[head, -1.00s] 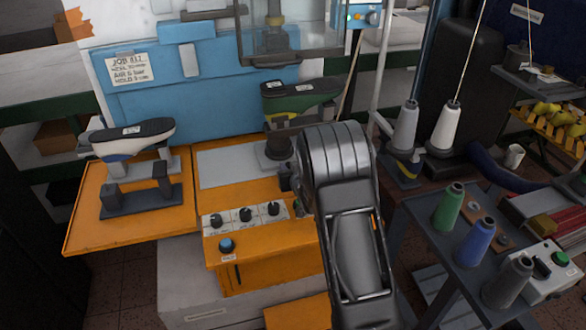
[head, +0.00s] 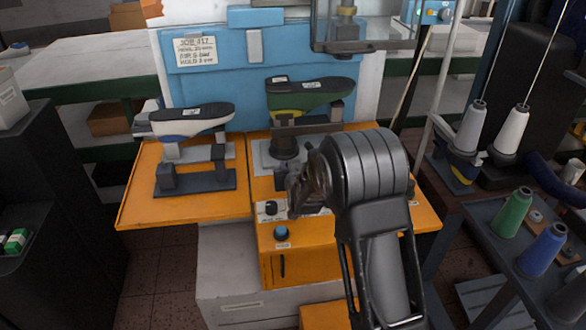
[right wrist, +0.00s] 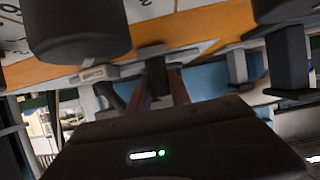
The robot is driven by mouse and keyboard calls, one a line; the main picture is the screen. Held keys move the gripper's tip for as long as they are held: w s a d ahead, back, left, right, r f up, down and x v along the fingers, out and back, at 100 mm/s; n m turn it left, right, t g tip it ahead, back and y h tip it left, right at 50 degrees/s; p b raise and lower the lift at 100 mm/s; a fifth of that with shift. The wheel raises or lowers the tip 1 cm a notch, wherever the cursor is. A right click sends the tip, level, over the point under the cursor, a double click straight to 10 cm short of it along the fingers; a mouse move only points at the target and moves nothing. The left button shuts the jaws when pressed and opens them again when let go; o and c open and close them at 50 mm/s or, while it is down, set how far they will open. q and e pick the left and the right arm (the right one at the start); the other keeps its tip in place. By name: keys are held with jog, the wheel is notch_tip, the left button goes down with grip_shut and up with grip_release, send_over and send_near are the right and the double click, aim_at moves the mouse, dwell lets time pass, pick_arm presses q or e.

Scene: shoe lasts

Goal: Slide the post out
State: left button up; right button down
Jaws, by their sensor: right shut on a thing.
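The post (head: 284,144) is a dark upright column on a round foot over the grey plate of the orange machine table. It carries a dark green and black shoe last (head: 305,97). The post stands near the plate's left end, left of the press head above. My right gripper (head: 294,188) is at the front of the post's foot, shut on a small dark handle there, partly hidden by my wrist. My left gripper is not in view.
A white and blue last (head: 190,122) rests on a dark stand (head: 196,182) on the left orange shelf. The press head (head: 345,40) hangs above right. Dials and a blue knob (head: 280,232) sit in front. Thread spools (head: 513,212) stand on the right.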

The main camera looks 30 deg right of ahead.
jog(key=shift+w+a, duration=0.1)
jog(key=shift+a, duration=0.2)
jog(key=c, duration=1.2)
grip_release()
jog(key=shift+a, duration=0.1)
jog(key=shift+s+r, duration=0.1)
jog(key=shift+s, duration=0.1)
jog(key=v, duration=0.7)
jog(key=shift+s, duration=0.15)
jog(key=shift+a, duration=0.1)
